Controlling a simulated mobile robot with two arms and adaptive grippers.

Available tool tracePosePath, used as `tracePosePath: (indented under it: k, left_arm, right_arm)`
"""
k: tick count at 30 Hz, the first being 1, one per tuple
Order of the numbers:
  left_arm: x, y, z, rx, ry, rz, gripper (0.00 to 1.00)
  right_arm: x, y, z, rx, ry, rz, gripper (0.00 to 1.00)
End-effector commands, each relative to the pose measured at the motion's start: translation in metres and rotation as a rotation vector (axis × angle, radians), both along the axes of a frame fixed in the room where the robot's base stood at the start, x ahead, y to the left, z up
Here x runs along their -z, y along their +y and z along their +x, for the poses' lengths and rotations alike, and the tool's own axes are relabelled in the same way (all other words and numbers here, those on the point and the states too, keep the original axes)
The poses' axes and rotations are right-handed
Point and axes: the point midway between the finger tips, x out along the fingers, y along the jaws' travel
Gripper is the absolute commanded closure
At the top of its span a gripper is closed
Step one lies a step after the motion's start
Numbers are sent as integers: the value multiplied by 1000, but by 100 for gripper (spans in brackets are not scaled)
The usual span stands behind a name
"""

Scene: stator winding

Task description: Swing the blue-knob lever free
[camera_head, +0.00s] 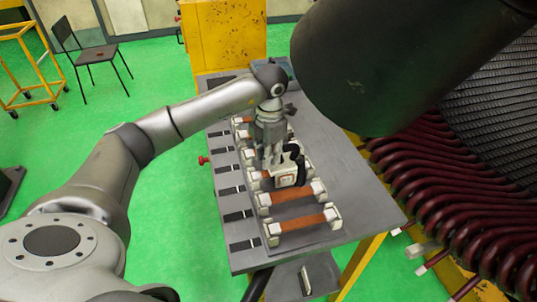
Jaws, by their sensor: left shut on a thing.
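I cannot make out a blue knob or its lever in the head view. My left gripper (288,180) reaches down over the grey table (355,205), above the row of copper-coloured bars with white end blocks. Its dark fingers are shut on a small pale thing, partly hidden by the fingers; I cannot tell what it is. My right gripper is not in view.
Copper-coloured bars (302,222) lie across the table, with dark slots along its left side. A red knob (203,160) sticks out at its left edge. A large dark cylinder (385,65) and dark red coils (450,205) fill the right. A chair (92,52) stands far left.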

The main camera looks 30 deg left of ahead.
Motion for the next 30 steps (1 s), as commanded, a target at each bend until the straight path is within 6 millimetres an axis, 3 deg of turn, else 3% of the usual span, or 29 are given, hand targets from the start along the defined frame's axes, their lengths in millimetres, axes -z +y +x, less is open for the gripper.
tracePosePath:
  k: [8,30]
  left_arm:
    - [2,6,-2,138,-4,0,100]
    - [2,33,-7,825,-2,0,100]
  right_arm:
    - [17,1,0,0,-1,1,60]
    - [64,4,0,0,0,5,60]
